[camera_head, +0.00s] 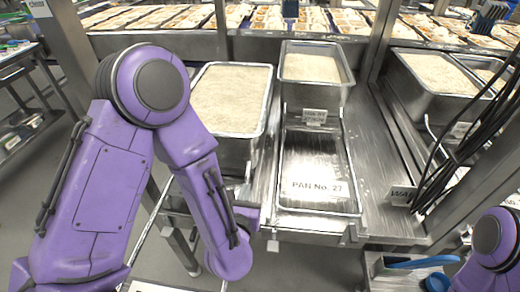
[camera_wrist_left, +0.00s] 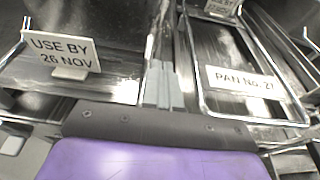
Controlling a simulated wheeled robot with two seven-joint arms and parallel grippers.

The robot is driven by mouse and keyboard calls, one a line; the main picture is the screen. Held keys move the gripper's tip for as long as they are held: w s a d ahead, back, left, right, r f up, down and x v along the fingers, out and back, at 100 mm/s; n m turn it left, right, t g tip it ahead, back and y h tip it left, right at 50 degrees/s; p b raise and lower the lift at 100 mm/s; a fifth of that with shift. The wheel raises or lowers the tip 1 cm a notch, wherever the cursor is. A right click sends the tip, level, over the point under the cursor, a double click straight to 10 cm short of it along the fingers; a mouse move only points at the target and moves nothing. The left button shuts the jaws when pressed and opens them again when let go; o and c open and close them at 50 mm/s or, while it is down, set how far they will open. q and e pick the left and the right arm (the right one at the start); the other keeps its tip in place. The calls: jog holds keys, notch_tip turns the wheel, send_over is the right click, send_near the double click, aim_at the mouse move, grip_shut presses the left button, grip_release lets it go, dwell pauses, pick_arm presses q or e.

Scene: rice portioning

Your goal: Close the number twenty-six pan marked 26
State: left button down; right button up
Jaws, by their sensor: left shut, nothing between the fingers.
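No label reading 26 for a pan can be read. A deep pan of rice (camera_head: 230,95) stands at the left of the counter, its lower front partly hidden by my left arm. A "USE BY 26 NOV" card (camera_wrist_left: 62,50) shows at the left of the left wrist view. To the right lies an empty-looking, wire-rimmed tray marked "PAN No. 27" (camera_head: 318,165); its label also shows in the left wrist view (camera_wrist_left: 245,82). My left gripper (camera_wrist_left: 162,85) is shut and empty, between the card and the tray. My right gripper is out of view.
A second rice pan (camera_head: 315,68) stands behind the tray with a small card on its front. More rice pans (camera_head: 440,72) stand at the right, beside hanging black cables (camera_head: 470,130). A post rises at the left. A bin with blue-handled tools (camera_head: 415,263) sits at lower right.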

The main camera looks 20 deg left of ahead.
pick_arm(q)
jog(key=b, duration=0.9)
send_near(254, 156)
jog(key=p+x, duration=0.2)
jog(key=x, duration=0.4)
jog(key=shift+w+a, duration=0.1)
jog(key=shift+w, duration=0.05)
